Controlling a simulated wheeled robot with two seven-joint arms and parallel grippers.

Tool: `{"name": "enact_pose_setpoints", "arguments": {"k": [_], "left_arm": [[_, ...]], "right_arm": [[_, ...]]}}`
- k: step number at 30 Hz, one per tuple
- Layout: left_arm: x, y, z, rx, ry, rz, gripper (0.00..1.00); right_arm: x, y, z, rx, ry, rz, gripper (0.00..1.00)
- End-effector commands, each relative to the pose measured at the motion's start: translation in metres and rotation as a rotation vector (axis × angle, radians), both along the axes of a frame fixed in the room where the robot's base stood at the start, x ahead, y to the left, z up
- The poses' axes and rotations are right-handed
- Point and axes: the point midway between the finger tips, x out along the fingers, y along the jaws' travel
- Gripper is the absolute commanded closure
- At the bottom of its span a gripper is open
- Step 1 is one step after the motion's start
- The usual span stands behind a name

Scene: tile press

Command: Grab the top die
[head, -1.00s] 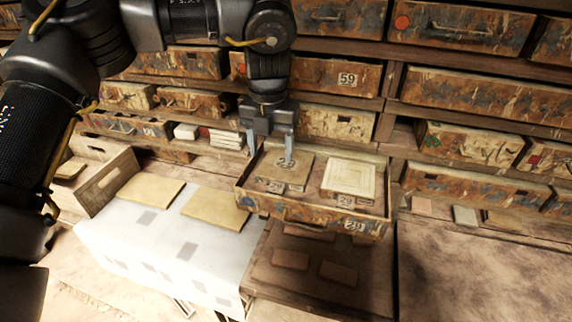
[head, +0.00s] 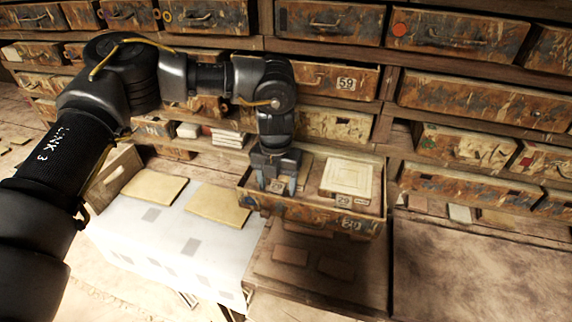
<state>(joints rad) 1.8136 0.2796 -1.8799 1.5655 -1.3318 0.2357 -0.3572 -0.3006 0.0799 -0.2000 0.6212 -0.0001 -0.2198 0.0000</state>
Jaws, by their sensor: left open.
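The open drawer (head: 305,211) holds two square dies side by side. The left die (head: 304,170) is brown and mostly hidden behind my left gripper; part of its front edge and number tag show between the fingers. The right die (head: 347,178) is pale, with a framed top face, and its tag reads 29. My left gripper (head: 277,187) points down into the left half of the drawer, open, with its fingers at either side of the left die's front part. I cannot tell whether they touch it. My right gripper is not in view.
A table with a white cloth (head: 165,255) stands left of the drawer, with two tan slabs (head: 218,203) on it. Shelves of rusty drawers (head: 465,100) fill the back. A bare wooden top (head: 470,270) lies at the lower right.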

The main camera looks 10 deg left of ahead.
Motion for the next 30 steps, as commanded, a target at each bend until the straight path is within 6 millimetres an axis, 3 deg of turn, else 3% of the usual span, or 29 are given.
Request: {"name": "enact_pose_setpoints", "arguments": {"k": [7,21,30], "left_arm": [[0.0002,-0.0001,-0.0017,0.0,-0.001,0.0,0.4],[0.0003,0.0,-0.0012,0.0,-0.001,0.0,1.0],[0.001,-0.0003,0.0003,-0.001,-0.004,0.0,1.0]], "right_arm": [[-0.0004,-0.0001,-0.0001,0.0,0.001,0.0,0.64],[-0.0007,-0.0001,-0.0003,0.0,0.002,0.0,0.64],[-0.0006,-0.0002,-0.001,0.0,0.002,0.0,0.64]]}}
